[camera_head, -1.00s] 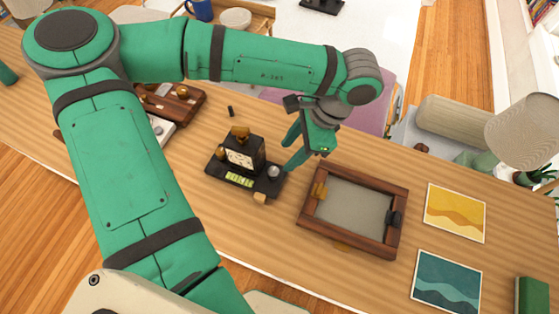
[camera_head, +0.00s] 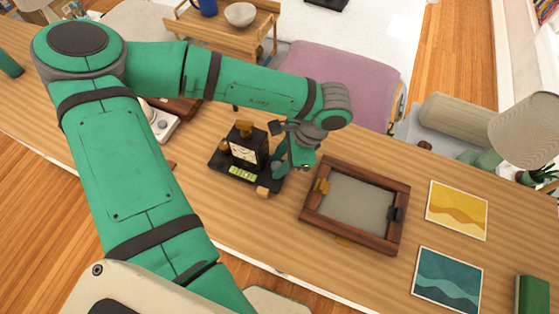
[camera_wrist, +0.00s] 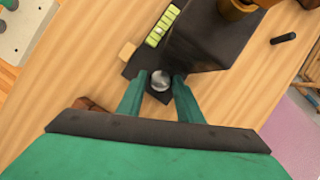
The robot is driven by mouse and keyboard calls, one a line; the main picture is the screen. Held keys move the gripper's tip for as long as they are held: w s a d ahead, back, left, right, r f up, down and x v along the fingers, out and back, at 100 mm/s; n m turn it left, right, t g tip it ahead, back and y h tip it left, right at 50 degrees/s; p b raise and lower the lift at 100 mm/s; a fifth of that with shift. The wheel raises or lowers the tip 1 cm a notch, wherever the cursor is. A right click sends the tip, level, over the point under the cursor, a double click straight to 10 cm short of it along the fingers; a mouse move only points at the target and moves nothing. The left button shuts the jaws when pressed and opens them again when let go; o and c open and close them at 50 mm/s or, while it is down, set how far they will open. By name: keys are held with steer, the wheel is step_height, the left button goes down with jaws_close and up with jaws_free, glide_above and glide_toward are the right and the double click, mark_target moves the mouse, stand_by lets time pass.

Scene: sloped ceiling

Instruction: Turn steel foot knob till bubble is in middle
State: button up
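The steel foot knob (camera_wrist: 160,80) is a round shiny ball on the black base near its corner, seen in the wrist view. My gripper (camera_wrist: 159,88) has its two green fingers on either side of the knob, spread apart; a small gap seems to show by the fingers, and contact is not clear. In the head view my gripper (camera_head: 285,168) hides the knob. The green bubble level (camera_head: 242,174) lies along the front of the black base (camera_head: 219,170); it also shows in the wrist view (camera_wrist: 162,25). The bubble's exact position is too small to tell.
A black box-like body (camera_head: 249,149) with brass parts stands on the base. A wooden block (camera_wrist: 128,51) sits by the base's edge. A wood-framed tray (camera_head: 310,210) lies to the right, with two art prints beyond. A small dark cylinder (camera_wrist: 283,38) lies behind.

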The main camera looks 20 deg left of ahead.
steer(key=c, duration=0.6)
steer(key=shift+w+a+n+g+h, duration=0.1)
steer(key=shift+n+g+h, duration=0.35)
steer(key=shift+n, duration=1.25)
steer(key=o, duration=1)
steer(key=shift+o, duration=0.2)
